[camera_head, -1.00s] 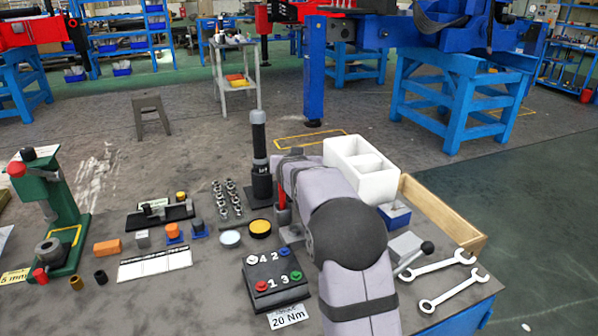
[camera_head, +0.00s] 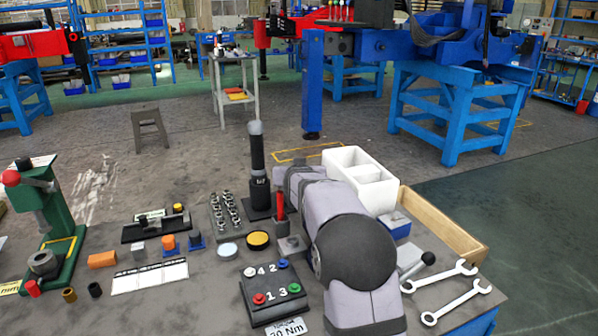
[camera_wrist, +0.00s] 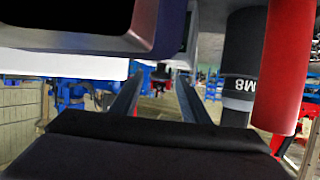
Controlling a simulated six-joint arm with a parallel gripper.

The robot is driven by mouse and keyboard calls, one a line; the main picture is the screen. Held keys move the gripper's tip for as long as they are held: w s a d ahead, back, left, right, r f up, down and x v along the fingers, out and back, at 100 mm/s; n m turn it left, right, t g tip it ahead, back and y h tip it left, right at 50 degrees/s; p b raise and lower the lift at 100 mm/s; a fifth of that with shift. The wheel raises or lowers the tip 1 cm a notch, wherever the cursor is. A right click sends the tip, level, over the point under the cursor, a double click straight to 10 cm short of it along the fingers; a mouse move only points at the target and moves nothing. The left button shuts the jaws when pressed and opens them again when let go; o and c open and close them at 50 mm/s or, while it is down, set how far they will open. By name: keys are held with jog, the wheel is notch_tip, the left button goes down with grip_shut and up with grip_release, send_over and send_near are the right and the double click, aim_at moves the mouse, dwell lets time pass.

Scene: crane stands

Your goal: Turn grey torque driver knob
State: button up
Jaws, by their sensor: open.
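The torque driver (camera_head: 257,165) stands upright on a dark base left of my arm, with a dark ribbed shaft and a grey knob (camera_head: 255,127) on top. In the wrist view, a black cylinder with an upside-down M8 mark (camera_wrist: 240,95) shows right of my fingers; it looks like part of the driver. My gripper (camera_wrist: 158,92) shows two dark fingers, apart with nothing visible between them. They are beside the cylinder, not around it. The gripper is hidden behind my arm in the head view. The knob cannot be made out in the wrist view.
A red handle (camera_head: 280,206) stands close to the driver and looms large in the wrist view (camera_wrist: 290,65). A socket rack (camera_head: 226,212), black button box (camera_head: 273,294), white bin (camera_head: 361,179) and wrenches (camera_head: 456,292) surround my arm. Space above the driver is clear.

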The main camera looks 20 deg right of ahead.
jog(key=b+v, duration=0.1)
jog(key=v, duration=0.6)
jog(key=shift+b, duration=0.35)
jog(key=d+r+n+h+p, duration=0.1)
jog(key=d+r+n+p, duration=0.2)
jog(key=n, duration=0.4)
jog(key=s+d+r+n+h+p, duration=0.1)
jog(key=d+n+p, duration=0.1)
jog(key=n+p, duration=0.4)
jog(key=d+r+n+h+p, duration=0.1)
jog(key=d+n+p, duration=0.2)
jog(key=n, duration=0.5)
jog(key=w+a+f+n+y+p, duration=0.1)
jog(key=a+f+n+p, duration=0.2)
jog(key=n, duration=0.4)
jog(key=a+f+n+y+p, duration=0.25)
jog(key=a+n, duration=0.25)
jog(key=n, duration=0.3)
jog(key=shift+h, duration=0.35)
jog(key=shift+r+p+x, duration=0.2)
jog(key=shift+p+x, duration=0.65)
jog(key=shift+x, duration=2.75)
jog(key=shift+w, duration=0.1)
jog(key=c, duration=1)
